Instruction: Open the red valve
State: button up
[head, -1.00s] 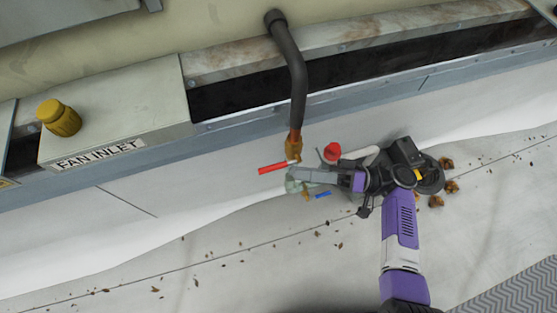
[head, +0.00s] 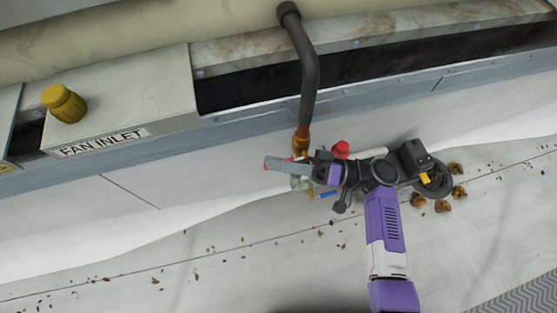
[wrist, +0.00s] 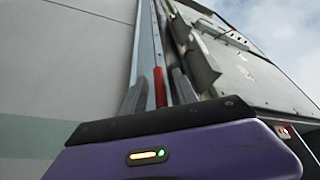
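The red lever handle (head: 297,159) sits by the brass fitting (head: 301,139) at the lower end of the dark pipe, and my gripper mostly hides it in the head view. In the wrist view, the red handle (wrist: 160,88) lies lengthwise between my two grey fingers, with a narrow gap on each side. My gripper (head: 270,164) points left along the handle in the head view; it also shows in the wrist view (wrist: 158,80). It looks open, and I cannot tell whether either finger touches the handle.
A round red part (head: 340,149) and a small blue handle (head: 327,194) are close to my gripper. The dark pipe (head: 309,80) rises from the fitting. A FAN INLET box (head: 130,90) with a yellow knob (head: 64,103) stands left. Dry leaves lie on the pale floor.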

grip_shut()
dwell(1.3)
